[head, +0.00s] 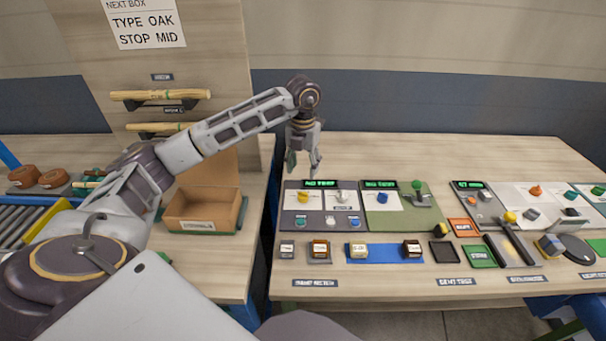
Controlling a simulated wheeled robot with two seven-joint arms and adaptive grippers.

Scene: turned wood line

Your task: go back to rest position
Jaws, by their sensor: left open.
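My left arm comes in from the left and reaches across to the back left of the control table. My left gripper (303,166) points down above the back left edge of the grey control panel (291,217). Its fingers are apart and nothing shows between them. Whether the fingertips touch the panel or table is hard to tell. My right gripper is not in the head view.
An open cardboard box (203,226) sits on the left bench, below my left forearm. A wooden board (225,60) with turned wood pieces (160,95) stands behind the arm. A green panel (404,218) and several small blocks and knobs cover the right table (360,290).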

